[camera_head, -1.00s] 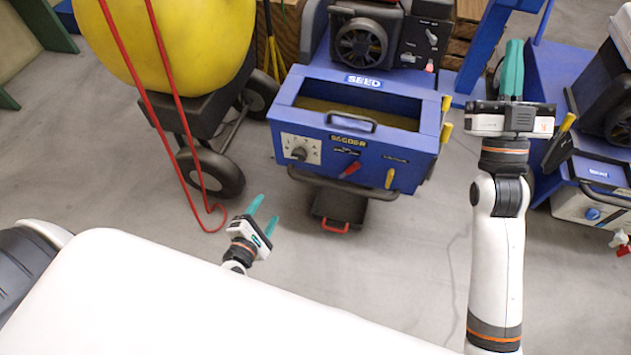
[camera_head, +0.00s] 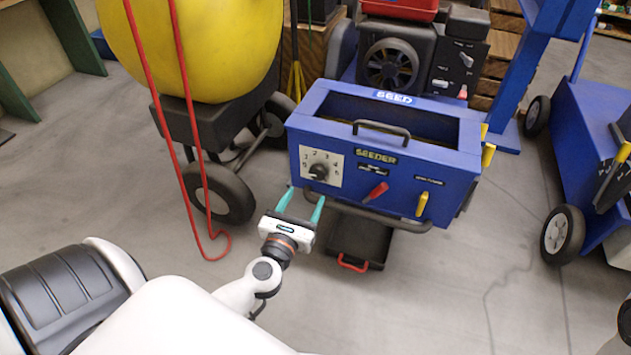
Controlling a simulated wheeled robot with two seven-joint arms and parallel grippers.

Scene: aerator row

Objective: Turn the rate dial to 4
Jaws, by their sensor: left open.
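The rate dial (camera_head: 319,172) is a black knob on a white numbered plate (camera_head: 306,159) at the left of the blue seeder's front (camera_head: 400,182). Where its pointer stands is too small to tell. My left gripper (camera_head: 304,196) has teal fingers, spread open and empty. In the picture its fingertips show just below the dial plate; I cannot tell whether they touch the seeder. My right gripper is out of view.
A red lever (camera_head: 376,192) and a yellow lever (camera_head: 422,204) sit right of the dial. A dark tray with a red handle (camera_head: 353,264) is below the seeder. A yellow spreader (camera_head: 205,45) with red handles stands at left. Open floor lies at lower right.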

